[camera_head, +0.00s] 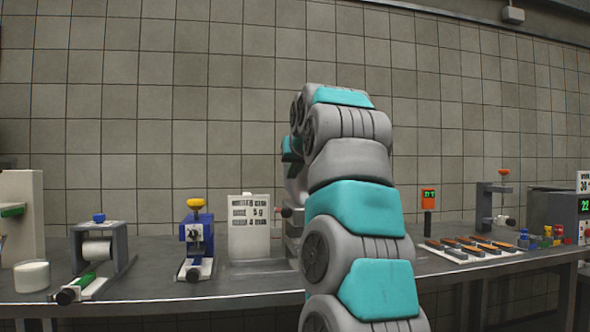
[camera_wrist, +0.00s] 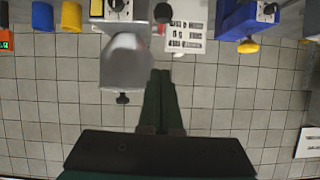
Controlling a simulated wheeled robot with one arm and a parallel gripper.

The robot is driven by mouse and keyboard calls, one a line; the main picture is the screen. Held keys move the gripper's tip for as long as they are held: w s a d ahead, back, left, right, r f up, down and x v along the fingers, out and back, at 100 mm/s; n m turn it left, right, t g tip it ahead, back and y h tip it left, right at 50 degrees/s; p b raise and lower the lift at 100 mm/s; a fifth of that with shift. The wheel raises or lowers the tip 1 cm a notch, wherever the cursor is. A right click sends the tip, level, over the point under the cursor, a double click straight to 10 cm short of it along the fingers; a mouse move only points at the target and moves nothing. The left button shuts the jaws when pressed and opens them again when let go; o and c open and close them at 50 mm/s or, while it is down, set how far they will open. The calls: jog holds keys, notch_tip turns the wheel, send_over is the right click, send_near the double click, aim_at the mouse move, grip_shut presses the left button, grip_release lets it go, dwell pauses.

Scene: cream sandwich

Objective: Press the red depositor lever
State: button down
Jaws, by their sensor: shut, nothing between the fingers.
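In the head view my arm hides the gripper.
The white sign (camera_head: 249,227) stands close to the left of the knob. A blue machine with a yellow knob (camera_head: 196,240) and a roller stand (camera_head: 100,248) are farther left. A tray of bars (camera_head: 470,247) lies right of my arm. The tiled wall is behind the bench.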

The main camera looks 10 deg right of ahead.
jog(key=p, duration=0.1)
send_over(289, 213)
jog(key=f, duration=0.2)
jog(key=shift+w+f, duration=0.3)
jog(key=shift+w, duration=0.05)
jog(key=shift+s+f+b, duration=0.25)
jog(key=shift+f+b, duration=0.45)
jog(key=shift+b, duration=0.05)
jog(key=shift+s+a+f+b, duration=0.1)
jog(key=shift+s+f+b, duration=0.05)
jog(key=shift+f+b, duration=0.45)
jog(key=shift+s+f+b, duration=0.15)
jog(key=shift+f+b, duration=0.25)
jog(key=shift+f, duration=0.25)
jog(key=f+b, duration=0.1)
jog(key=b, duration=0.1)
jog(key=f+t+b, duration=0.1)
jog(key=b, duration=0.2)
jog(key=f+b, duration=0.1)
jog(key=b, duration=0.2)
jog(key=shift+s+f+t, duration=0.25)
jog(key=shift+s+t, duration=0.1)
jog(key=shift+t, duration=0.05)
notch_tip(289, 213, down, 2)
jog(key=t+b, duration=0.1)
jog(key=b, duration=0.4)
jog(key=shift+s+f+t+b, duration=0.1)
jog(key=shift+s+t+b, duration=0.05)
jog(key=shift+t+b, duration=0.15)
